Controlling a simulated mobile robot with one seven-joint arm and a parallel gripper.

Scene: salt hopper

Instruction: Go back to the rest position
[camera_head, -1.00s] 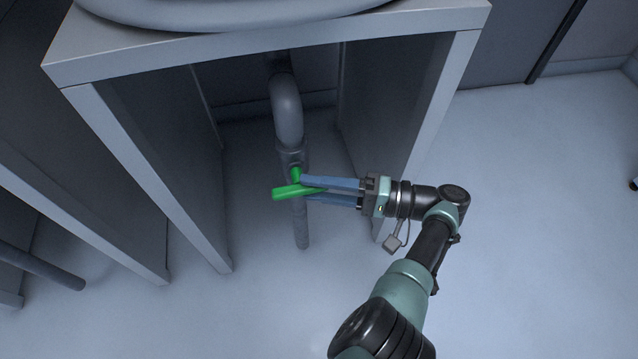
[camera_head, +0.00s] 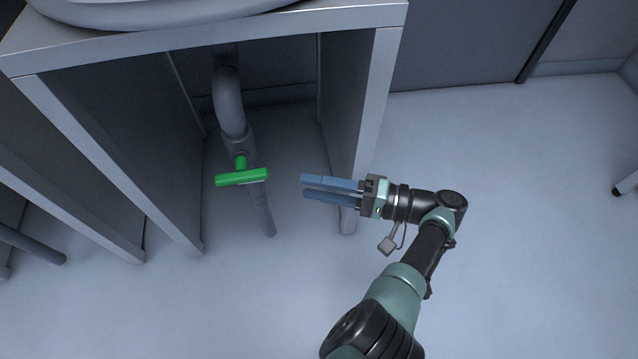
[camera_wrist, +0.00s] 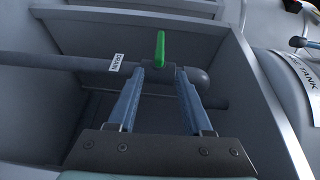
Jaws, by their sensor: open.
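My gripper (camera_head: 303,186) is open and empty, its two blue fingers pointing left in the head view. It is at the front of the cabinet's right side panel. A green valve handle (camera_head: 241,177) sits on a grey drain pipe (camera_head: 229,108) to the left of the fingers, with a clear gap between them. In the wrist view the green handle (camera_wrist: 160,50) stands beyond the fingertips (camera_wrist: 161,72). A label reading "DRAIN" (camera_wrist: 117,62) is on the pipe to its left.
The grey cabinet's right panel (camera_head: 372,100) stands close to my gripper. Its top (camera_head: 200,38) overhangs the pipe. A second panel (camera_head: 110,170) is at the left. The floor to the right (camera_head: 530,200) is mostly clear. A label ending in "TANK" shows in the wrist view (camera_wrist: 303,75).

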